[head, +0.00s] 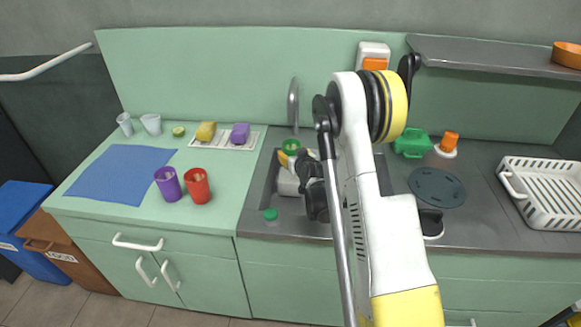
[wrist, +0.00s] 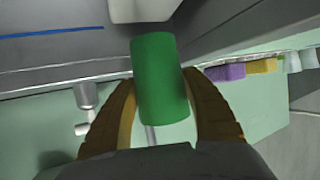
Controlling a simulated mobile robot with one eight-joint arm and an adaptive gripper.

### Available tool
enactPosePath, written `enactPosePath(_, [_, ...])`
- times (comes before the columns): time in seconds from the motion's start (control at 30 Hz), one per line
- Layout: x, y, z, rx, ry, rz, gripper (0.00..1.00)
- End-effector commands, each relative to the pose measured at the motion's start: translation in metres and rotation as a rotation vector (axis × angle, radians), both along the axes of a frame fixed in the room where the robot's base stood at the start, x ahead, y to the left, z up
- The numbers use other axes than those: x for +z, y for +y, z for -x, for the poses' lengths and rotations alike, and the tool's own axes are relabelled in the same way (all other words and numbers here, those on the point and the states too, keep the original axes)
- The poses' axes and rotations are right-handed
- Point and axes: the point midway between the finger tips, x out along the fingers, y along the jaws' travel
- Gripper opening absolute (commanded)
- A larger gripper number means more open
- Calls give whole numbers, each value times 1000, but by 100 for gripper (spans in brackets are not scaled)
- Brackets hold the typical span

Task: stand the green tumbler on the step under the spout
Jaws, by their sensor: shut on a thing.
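The green tumbler (wrist: 162,85) is between the two tan fingers of my gripper (wrist: 160,80) in the wrist view, and they are shut on its sides. In the head view the green tumbler (head: 291,146) shows only as a small round green shape by the sink's back edge. My gripper (head: 287,160) is there too, largely covered by my own arm. A grey upright spout-like tap (head: 293,100) stands just behind it. I cannot make out the step under the spout; my arm hides much of that area.
A purple cup (head: 168,183) and a red cup (head: 197,186) stand on the left counter beside a blue mat (head: 122,174). Sponges lie on a white rack (head: 224,138) behind. A green lid-like disc (head: 270,214) lies at the sink's front. A white dish rack (head: 545,190) is far right.

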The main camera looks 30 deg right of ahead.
Motion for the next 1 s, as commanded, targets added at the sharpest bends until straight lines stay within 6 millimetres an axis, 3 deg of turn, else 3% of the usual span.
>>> enactPosePath(0.17, [-10, 2, -6, 0, -1, 0, 24])
enactPosePath(0.4, [-45, 2, -6, 0, -1, 0, 24])
enactPosePath(0.77, [-46, 1, -5, 0, 0, 0, 24])
enactPosePath(0.8, [-46, 1, -5, 0, 0, 0, 62])
enactPosePath(0.83, [-46, 2, -5, 0, 0, 0, 72])
enactPosePath(1.0, [-46, 2, -5, 0, 0, 0, 75])
